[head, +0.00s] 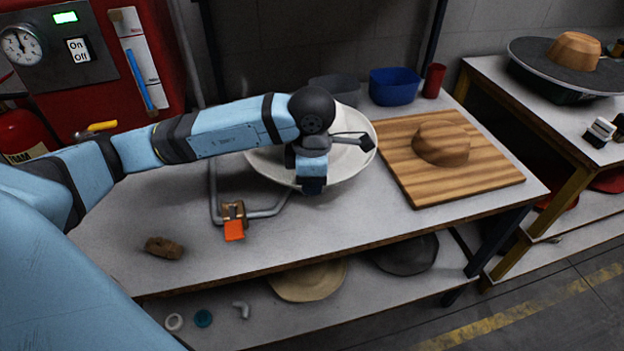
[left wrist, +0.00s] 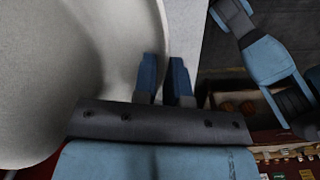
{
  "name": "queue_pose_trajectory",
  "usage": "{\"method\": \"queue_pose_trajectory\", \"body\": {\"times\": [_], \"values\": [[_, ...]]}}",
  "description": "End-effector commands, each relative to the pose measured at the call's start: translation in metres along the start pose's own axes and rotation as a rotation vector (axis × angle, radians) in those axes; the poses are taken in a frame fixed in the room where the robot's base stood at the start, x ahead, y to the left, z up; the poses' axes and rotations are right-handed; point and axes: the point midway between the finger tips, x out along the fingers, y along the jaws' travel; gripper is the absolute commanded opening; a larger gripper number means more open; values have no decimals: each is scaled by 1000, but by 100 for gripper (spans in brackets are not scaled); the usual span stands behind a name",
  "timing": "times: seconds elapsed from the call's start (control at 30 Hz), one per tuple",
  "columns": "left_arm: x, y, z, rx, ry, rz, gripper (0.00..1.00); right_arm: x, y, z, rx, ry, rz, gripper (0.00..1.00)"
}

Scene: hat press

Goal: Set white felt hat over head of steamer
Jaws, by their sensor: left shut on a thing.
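The white felt hat (head: 357,160) is above the middle of the table, its pale brim seen as a wide oval. My left gripper (head: 312,186) is shut on the near edge of the brim. In the left wrist view the two blue fingers (left wrist: 164,82) close on the rim of the hat (left wrist: 60,70). The steamer's grey pipe (head: 213,190) loops on the table and runs behind or under the hat. The steamer's head is not visible; the hat and my arm cover that spot. I cannot tell whether the hat touches it. My right gripper is not in view.
A brass valve with an orange handle (head: 234,230) is in front of the hat. A wooden board (head: 490,178) with a wooden hat block (head: 441,143) is at right. Behind are a blue bin (head: 394,86) and red cup (head: 433,80). A brown lump (head: 164,248) lies front left.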

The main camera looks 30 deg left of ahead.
Motion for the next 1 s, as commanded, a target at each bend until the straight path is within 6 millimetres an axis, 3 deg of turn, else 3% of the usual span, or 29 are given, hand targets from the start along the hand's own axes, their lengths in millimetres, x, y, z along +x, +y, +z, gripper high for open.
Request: {"method": "queue_pose_trajectory", "body": {"times": [0.47, 0.5, 0.6, 1.0], "values": [[6, 0, 0, 0, 0, 1, 0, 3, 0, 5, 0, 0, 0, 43], [6, 0, 0, 0, 0, 1, 17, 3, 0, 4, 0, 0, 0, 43], [6, 0, 0, 0, 0, 1, 40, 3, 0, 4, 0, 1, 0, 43], [6, 0, 0, 0, 0, 0, 42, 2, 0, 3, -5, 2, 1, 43]]}}
